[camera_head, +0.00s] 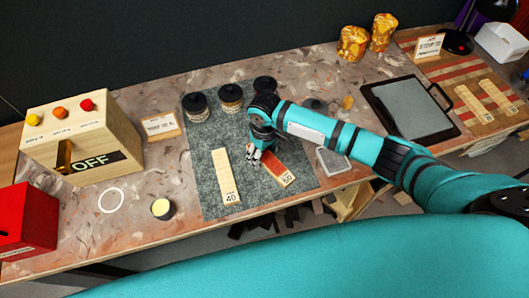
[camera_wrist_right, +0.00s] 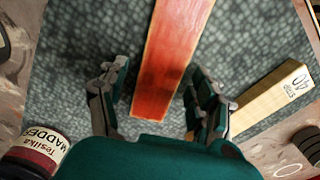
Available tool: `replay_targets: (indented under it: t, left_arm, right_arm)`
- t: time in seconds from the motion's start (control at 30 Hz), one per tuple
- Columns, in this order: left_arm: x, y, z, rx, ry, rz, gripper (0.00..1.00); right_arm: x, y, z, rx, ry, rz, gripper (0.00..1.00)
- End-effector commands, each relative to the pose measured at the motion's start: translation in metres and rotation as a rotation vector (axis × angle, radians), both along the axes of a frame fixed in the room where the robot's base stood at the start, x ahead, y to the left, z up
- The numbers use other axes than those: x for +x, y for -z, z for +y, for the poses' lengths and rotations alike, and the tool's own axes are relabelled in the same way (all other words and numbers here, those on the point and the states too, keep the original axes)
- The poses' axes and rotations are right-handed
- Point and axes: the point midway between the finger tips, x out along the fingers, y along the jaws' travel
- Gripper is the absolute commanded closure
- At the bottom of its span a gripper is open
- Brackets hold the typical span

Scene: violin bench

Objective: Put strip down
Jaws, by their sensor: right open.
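A red-varnished strip (camera_head: 272,162) with a pale end marked 60 lies on the grey-green mat (camera_head: 210,125) in the head view. My right gripper (camera_head: 255,154) is at its far end. In the right wrist view the red strip (camera_wrist_right: 168,60) runs between the two open fingers of my right gripper (camera_wrist_right: 160,95), with a gap on each side. The strip appears to rest on the mat. A plain pale strip (camera_head: 225,170) marked 40 lies to its left, and it also shows in the right wrist view (camera_wrist_right: 270,97). My left gripper is not in view.
Dark-lidded jars (camera_head: 231,97) stand along the mat's back edge. A wooden box (camera_head: 85,135) with coloured buttons and an OFF label is at left, beside a red box (camera_head: 25,220). A dark tray (camera_head: 411,107) lies right, near more strips on a striped board (camera_head: 455,75).

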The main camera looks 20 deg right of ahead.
Motion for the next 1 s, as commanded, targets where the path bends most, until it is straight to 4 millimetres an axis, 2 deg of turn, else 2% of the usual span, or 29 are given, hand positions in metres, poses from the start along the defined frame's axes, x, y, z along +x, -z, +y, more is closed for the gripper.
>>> replay_targets:
  t: [0.17, 0.4, 0.6, 0.77, 1.0]
  left_arm:
    - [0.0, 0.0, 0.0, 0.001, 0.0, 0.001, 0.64]
    - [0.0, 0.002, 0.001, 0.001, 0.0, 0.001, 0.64]
    - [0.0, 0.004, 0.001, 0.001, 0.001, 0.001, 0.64]
    - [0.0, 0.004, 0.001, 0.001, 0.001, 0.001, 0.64]
    - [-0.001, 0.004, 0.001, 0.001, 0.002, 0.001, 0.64]
  right_arm:
    - [0.001, -0.025, 0.0, 0.002, -0.001, -0.004, 0.34]
    - [0.002, -0.077, 0.001, 0.002, -0.001, -0.005, 0.34]
    - [0.001, -0.108, 0.0, 0.001, 0.0, -0.002, 0.34]
    - [0.0, -0.119, 0.0, 0.0, 0.0, 0.0, 0.34]
    - [0.0, -0.12, 0.0, 0.001, 0.0, 0.0, 0.34]
